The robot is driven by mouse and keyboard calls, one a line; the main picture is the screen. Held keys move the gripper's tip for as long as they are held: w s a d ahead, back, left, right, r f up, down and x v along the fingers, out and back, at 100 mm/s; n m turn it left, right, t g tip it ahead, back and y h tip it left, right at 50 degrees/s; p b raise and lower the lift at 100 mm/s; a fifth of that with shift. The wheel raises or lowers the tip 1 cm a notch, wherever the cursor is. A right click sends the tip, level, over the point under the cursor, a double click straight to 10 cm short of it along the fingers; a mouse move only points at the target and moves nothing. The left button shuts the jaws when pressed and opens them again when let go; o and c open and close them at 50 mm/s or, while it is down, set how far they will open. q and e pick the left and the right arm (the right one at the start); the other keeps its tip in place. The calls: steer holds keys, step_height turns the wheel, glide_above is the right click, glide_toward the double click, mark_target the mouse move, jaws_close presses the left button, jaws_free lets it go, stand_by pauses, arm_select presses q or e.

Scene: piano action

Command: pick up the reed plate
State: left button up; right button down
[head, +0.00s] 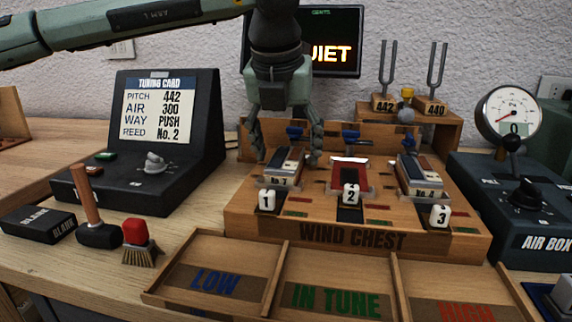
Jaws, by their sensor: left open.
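My left gripper (286,148) points down over the left station of the wooden wind chest (245,215). Its fingers are apart, one on each side of a small plate-like block (284,167) with a metal top and a number label I cannot read surely. I cannot tell whether the fingers touch it. A similar block marked No. 4 (420,176) sits at the right station. A red bed (350,175) shows at the middle station, with no such block on it. Which of these is the reed plate is not clear. My right gripper is out of view.
Number tabs and blue levers line the chest. In front is a tray (277,268) marked LOW, IN TUNE and HIGH. A tuning card console (150,145), mallet (97,232) and brush (139,244) stand left; an air box (520,210) and gauge (510,112) right. Tuning forks (388,70) stand behind.

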arm_select(q)
steer(key=shift+f+b, duration=0.2)
steer(key=shift+b, duration=0.1)
steer(key=shift+c, duration=0.4)
steer(key=c, duration=1.2)
steer(key=shift+c, duration=0.2)
